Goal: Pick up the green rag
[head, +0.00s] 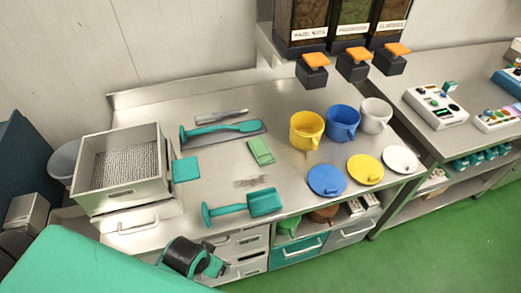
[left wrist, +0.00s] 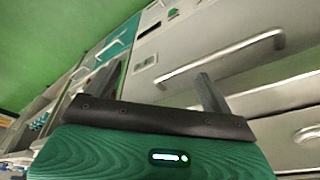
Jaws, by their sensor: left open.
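The green rag (head: 261,151) is a light green folded piece lying flat on the steel worktop, left of the yellow cup. My left gripper (head: 214,258) is low in front of the worktop's front edge, by the drawers, well apart from the rag. In the left wrist view my left gripper (left wrist: 160,84) has its two fingers apart with nothing between them, facing drawer fronts and handles. The rag does not show there. My right gripper is in neither view.
Near the rag lie a teal scraper (head: 222,129) on a dark tray, a teal square (head: 186,169) and a teal scoop (head: 245,206). Yellow (head: 306,131), blue and white cups and lids (head: 326,180) stand right. A sieve box (head: 120,172) stands left.

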